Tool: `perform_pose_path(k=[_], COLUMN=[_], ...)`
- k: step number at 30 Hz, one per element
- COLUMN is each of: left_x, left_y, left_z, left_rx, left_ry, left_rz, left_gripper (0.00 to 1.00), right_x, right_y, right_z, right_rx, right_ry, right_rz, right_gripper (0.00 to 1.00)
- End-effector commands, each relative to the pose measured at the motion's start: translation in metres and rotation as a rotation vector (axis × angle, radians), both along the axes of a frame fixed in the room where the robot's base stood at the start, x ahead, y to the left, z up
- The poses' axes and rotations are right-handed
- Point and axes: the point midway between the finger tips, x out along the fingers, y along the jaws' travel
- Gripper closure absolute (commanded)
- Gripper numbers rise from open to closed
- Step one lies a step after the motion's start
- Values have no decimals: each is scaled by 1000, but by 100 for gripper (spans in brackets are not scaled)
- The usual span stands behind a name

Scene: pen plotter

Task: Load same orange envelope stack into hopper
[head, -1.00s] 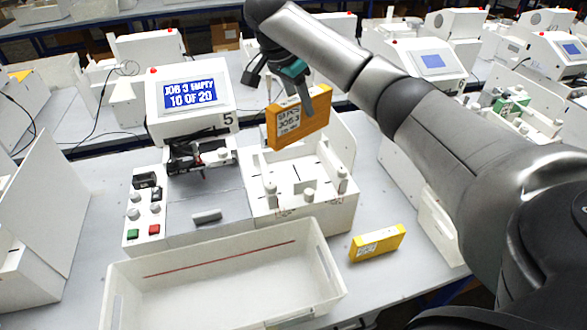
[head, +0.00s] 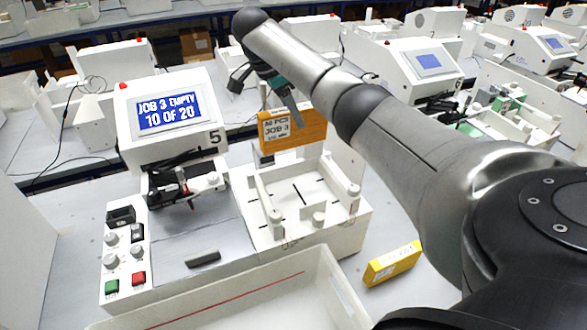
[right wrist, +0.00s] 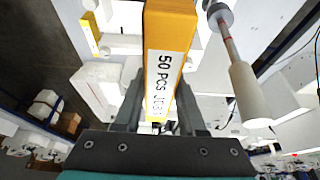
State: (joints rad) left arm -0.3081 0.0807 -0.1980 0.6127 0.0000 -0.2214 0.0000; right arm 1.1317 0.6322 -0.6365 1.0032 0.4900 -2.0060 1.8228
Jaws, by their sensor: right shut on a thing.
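My right gripper (head: 284,100) is shut on an orange envelope stack (head: 303,130) with a white label reading "50 PCS JOB 3". The stack hangs in the air above the back of the white hopper (head: 337,227) of plotter 5, clear of its floor. In the right wrist view the stack (right wrist: 183,22) stands between both fingers (right wrist: 157,100). The hopper looks empty, with white posts and guides around its floor. The screen (head: 167,112) of plotter 5 reads "JOB 3 EMPTY 10 OF 20". My left gripper is not in view.
A second yellow-orange pack (head: 392,264) lies on the table to the right of the hopper. A white bin (head: 318,285) with a red line stands in front. A button panel (head: 125,262) is at the left. More plotters stand behind and to the right.

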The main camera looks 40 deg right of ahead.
Motion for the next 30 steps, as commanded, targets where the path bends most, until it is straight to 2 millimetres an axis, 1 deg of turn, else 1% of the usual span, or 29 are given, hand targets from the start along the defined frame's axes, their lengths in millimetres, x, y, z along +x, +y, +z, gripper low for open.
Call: perform_pose_path(k=[1, 6, 9, 12, 16, 21, 23, 25, 30], left_x=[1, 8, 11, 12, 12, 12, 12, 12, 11], left_y=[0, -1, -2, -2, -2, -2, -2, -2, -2], left_z=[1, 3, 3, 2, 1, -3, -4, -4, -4], left_rx=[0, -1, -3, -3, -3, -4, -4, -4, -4], left_ry=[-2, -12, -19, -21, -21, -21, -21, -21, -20], left_rz=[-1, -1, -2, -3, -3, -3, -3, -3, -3], left_gripper=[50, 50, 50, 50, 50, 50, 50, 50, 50], right_x=[-2, -1, -1, 0, 0, 0, 0, 0, 0], right_y=[0, 0, 0, 0, 0, 0, 1, 0, 0], right_z=[-18, -60, -79, -91, -101, -128, -135, -138, -138], right_rx=[-2, -1, -1, 0, 0, 0, 0, -1, -1], right_ry=[9, 6, 4, 2, 2, 3, 3, 1, 0], right_rz=[1, 1, 1, 1, 1, 1, 1, 2, 2], right_gripper=[100, 100, 100, 100, 100, 100, 100, 100, 100])
